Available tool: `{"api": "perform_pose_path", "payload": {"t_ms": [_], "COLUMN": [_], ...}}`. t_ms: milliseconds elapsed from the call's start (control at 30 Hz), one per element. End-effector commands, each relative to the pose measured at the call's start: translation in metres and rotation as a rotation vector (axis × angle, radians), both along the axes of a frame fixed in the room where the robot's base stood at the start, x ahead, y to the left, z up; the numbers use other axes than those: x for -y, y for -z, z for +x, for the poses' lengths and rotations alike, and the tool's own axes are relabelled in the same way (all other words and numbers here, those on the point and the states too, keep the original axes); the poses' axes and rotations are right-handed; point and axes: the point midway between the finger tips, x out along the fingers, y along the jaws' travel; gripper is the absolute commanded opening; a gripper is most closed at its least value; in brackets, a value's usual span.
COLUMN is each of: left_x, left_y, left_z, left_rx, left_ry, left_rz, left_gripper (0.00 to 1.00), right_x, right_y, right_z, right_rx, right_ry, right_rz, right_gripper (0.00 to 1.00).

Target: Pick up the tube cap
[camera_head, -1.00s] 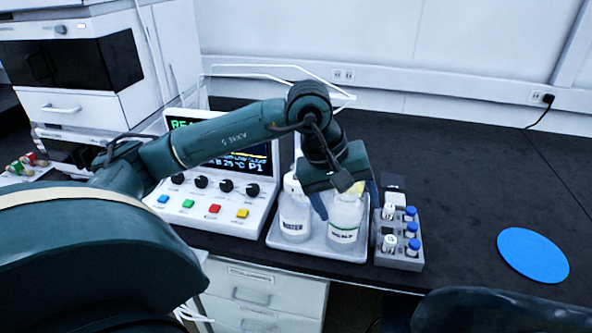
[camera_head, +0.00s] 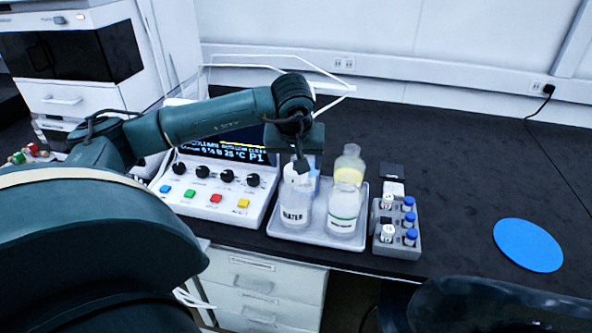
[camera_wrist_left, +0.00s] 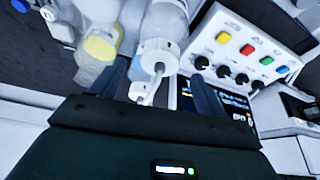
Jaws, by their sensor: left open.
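The tube cap (camera_wrist_left: 158,52) is white, with a short bent white tube, and sits on a clear bottle in the left wrist view. In the head view this is the bottle labelled WATER (camera_head: 294,213); its top is partly hidden by my arm. My left gripper (camera_head: 298,170) is open at the top of that bottle. In the left wrist view the gripper (camera_wrist_left: 158,88) has one finger on each side of the cap and tube; I cannot tell whether they touch. My right gripper is not in view.
A second bottle (camera_head: 343,213) with a yellow top stands close on the right, on the same white tray (camera_head: 325,238). A grey rack (camera_head: 398,250) of vials with blue and white caps is beside it. A control panel (camera_head: 205,198) stands left. A blue disc (camera_head: 528,245) lies right.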

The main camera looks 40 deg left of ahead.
Motion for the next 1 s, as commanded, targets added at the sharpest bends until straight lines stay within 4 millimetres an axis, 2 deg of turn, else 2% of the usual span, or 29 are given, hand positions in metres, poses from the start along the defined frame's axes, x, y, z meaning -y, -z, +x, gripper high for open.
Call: {"api": "perform_pose_path", "payload": {"t_ms": [200,500,1000], "left_x": [-0.008,-0.009,-0.009], "left_y": [0.029,0.035,0.035], "left_z": [0.008,0.01,0.01], "left_rx": [-0.003,-0.001,0.001], "left_ry": [-0.002,0.0,0.0], "left_rz": [-0.001,-0.001,-0.001], "left_gripper": [0.75,0.75,0.35], "right_x": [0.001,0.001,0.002], "right_y": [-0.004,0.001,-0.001], "right_z": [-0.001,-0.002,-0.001], "right_rx": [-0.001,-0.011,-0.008], "right_ry": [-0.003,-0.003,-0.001], "right_rz": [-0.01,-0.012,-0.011], "right_gripper": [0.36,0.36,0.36]}}
